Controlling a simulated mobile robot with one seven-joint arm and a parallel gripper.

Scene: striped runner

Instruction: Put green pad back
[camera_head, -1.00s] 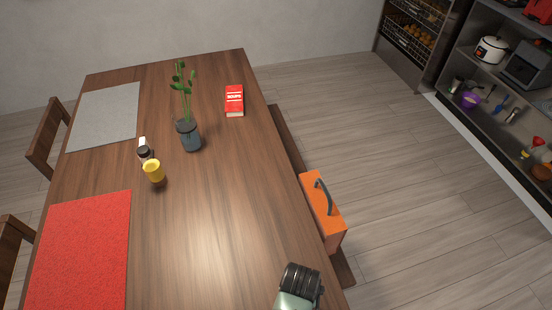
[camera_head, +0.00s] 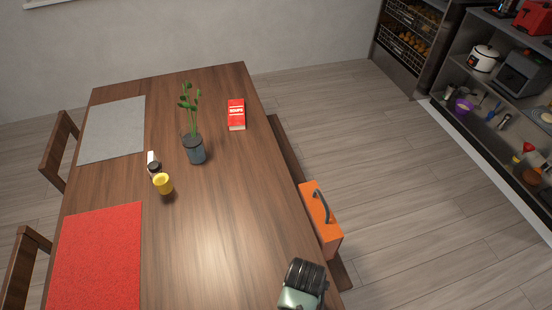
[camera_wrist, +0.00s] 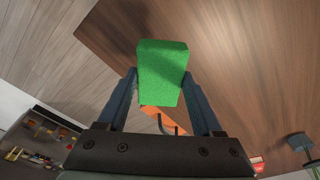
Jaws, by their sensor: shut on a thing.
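The green pad (camera_wrist: 161,65) is a flat-sided block in the wrist view. My gripper (camera_wrist: 160,88) is shut on it, with one finger on each side. The pad hides part of what lies behind it, and the wooden table (camera_wrist: 240,60) shows beyond it. In the head view, a part of my arm shows at the bottom, right of the middle, over the table edge. The green pad and the fingers cannot be made out there.
The table (camera_head: 215,225) carries a red mat (camera_head: 97,260), grey mat (camera_head: 112,128), yellow cup (camera_head: 163,184), small dark-topped bottle (camera_head: 155,166), vase with plant (camera_head: 194,149) and red book (camera_head: 236,115). An orange toolbox (camera_head: 320,220) sits beside its right edge. Floor at right is clear.

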